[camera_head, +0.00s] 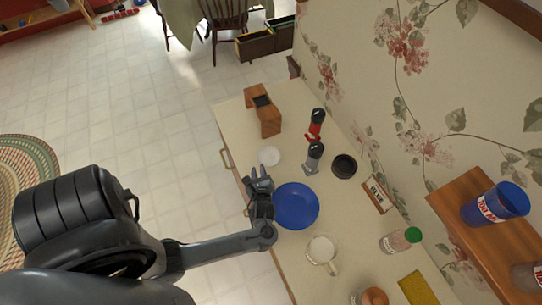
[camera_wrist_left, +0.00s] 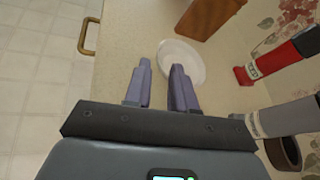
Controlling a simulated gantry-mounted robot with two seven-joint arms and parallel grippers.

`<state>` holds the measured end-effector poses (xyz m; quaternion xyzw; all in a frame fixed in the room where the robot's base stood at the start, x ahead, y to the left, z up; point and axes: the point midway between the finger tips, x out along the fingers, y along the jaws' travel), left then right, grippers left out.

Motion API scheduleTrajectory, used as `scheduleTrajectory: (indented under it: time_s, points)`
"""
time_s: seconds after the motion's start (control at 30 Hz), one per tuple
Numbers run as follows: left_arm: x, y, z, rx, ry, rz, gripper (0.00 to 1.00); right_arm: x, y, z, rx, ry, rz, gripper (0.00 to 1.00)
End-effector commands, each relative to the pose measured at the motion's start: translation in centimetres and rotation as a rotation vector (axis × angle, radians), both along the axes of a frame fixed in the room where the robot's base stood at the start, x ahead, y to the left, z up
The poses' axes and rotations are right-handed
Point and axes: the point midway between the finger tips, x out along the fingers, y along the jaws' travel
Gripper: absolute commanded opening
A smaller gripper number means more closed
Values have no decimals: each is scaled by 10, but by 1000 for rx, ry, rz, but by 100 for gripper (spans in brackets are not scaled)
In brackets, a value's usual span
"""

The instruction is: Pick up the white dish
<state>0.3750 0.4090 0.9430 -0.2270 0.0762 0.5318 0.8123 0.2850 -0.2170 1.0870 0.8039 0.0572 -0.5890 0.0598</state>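The white dish (camera_head: 269,156) is a small round dish lying on the cream counter, near its left edge. It also shows in the left wrist view (camera_wrist_left: 184,58), just beyond the fingertips, partly hidden by the right-hand finger. My left gripper (camera_head: 260,173) is just short of the dish in the head view, near a blue plate. In the left wrist view its two fingers (camera_wrist_left: 160,72) are apart with nothing between them. My right gripper is not in view.
A wooden block (camera_head: 262,112) stands beyond the dish. A drawer handle (camera_wrist_left: 89,36) sticks out from the counter front.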

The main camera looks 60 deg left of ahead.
Motion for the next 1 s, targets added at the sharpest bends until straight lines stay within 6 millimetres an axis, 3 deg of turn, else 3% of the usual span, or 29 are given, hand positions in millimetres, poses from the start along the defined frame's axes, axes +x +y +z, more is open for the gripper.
scheduleTrajectory:
  time_s: [0.7, 1.0]
  points:
    - [32, 54, -29, 0, 0, 1, 25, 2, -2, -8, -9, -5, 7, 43]
    - [35, 59, -31, -3, 0, -1, 25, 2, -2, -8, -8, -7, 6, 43]
